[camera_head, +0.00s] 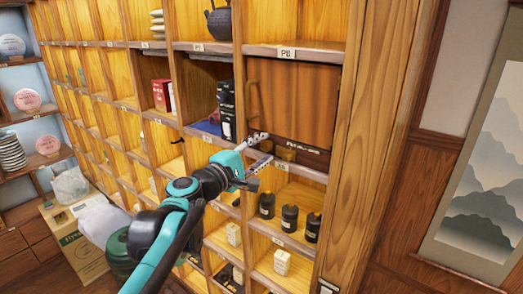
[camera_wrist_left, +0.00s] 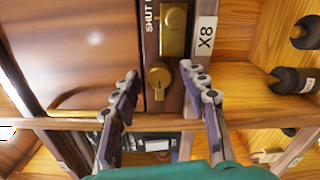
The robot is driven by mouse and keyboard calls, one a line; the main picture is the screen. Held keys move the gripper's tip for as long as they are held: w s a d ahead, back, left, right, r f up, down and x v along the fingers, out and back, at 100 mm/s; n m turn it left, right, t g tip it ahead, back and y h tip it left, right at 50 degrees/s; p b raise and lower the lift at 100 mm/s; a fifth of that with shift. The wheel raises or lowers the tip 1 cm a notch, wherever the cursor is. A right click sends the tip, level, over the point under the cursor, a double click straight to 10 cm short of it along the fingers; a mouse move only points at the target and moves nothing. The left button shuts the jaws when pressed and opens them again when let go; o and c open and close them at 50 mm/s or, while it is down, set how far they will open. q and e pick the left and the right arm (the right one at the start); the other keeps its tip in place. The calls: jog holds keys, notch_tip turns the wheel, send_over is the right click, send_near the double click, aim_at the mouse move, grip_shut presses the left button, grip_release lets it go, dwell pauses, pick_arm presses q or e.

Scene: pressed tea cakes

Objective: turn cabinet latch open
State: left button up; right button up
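The cabinet door (camera_head: 305,100) is a brown wooden panel closing one shelf compartment, with a brass handle at its left edge. In the left wrist view, the brass latch has a plate (camera_wrist_left: 173,30) and a round knob (camera_wrist_left: 159,77), beside lettering that reads "SHUT". My left gripper (camera_head: 262,150) is at the door's lower edge in the head view. In the left wrist view my left gripper (camera_wrist_left: 162,78) is open, with one finger on each side of the knob and gaps showing. Contact is not visible. My right gripper is not in view.
Black boxes (camera_head: 227,108) and a red box (camera_head: 163,95) stand in compartments left of the door. Dark bottles (camera_head: 289,217) stand on the shelf below. A black teapot (camera_head: 219,20) sits above. A thick wooden post (camera_head: 370,130) borders the right side.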

pick_arm(q)
jog(key=v, duration=1.2)
jog(key=s+f+m+g+y+b, duration=0.3)
jog(key=f+b, duration=0.5)
jog(key=f, duration=0.8)
jog(key=s+f+m+g+b, duration=0.2)
jog(key=s+f+m+b, duration=0.45)
jog(key=f, duration=0.95)
jog(key=s+a+f+m+g+y+b, duration=0.1)
jog(key=f+b, duration=0.4)
jog(key=f, duration=0.5)
jog(key=s+a+f+m+y+b, duration=0.1)
jog(key=s+a+f+y+b, duration=0.3)
jog(key=f, duration=0.7)
jog(key=s+a+f+m+g+y+b, duration=0.1)
jog(key=s+a+f+y+b, duration=0.1)
jog(key=a+f+b, duration=0.3)
notch_tip(320, 180, down, 5)
jog(key=s+b, duration=0.1)
jog(key=b, duration=0.2)
jog(key=shift+s+a+f+m+g+y, duration=0.2)
jog(key=shift+s+f+m+g+y, duration=0.05)
jog(key=shift+s+m+g+y, duration=0.1)
